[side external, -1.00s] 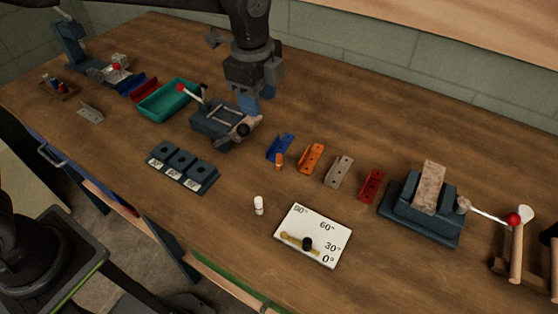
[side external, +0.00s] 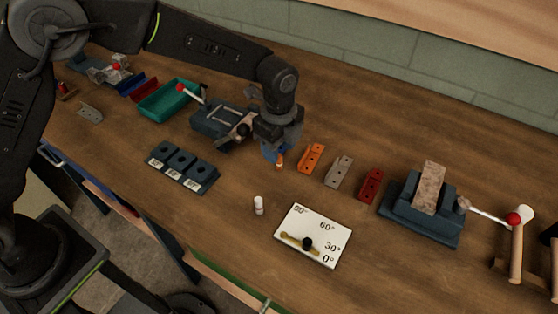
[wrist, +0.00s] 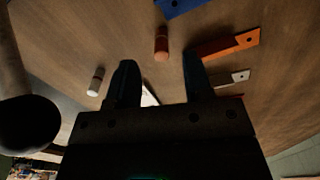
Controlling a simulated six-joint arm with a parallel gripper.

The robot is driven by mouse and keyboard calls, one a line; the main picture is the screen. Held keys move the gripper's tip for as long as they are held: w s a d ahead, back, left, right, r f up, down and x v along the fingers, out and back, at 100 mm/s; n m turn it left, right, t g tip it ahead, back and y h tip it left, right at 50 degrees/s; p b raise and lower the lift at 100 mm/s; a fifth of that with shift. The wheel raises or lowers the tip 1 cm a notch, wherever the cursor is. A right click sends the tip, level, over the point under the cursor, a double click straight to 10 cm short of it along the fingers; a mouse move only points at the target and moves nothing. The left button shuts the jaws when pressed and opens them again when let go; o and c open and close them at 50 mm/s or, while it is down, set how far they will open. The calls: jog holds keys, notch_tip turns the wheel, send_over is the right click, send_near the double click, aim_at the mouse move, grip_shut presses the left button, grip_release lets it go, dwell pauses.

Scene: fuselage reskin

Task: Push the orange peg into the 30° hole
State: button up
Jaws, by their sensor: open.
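The orange peg (side external: 279,163) stands upright on the table, just in front of my gripper (side external: 271,152) in the side view. In the wrist view the peg (wrist: 161,45) lies ahead of my open gripper (wrist: 160,72), centred between the two fingertips and not gripped. A hole at the 30° mark cannot be made out. In the wrist view a sliver of white between the fingers may be the board.
A white peg (side external: 258,206) stands left of the board. Orange (side external: 311,157), grey (side external: 339,171) and red (side external: 371,184) brackets lie to the right; the blue bracket (wrist: 180,6) is mostly hidden by my gripper in the side view. A vise (side external: 222,120) stands behind left.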

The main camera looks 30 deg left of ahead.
aim_at(279, 169)
notch_tip(279, 169, down, 4)
jog(key=shift+w+a+f, duration=0.1)
jog(key=shift+w+f, duration=0.05)
jog(key=shift+f, duration=0.1)
grip_shut()
dwell(0.4)
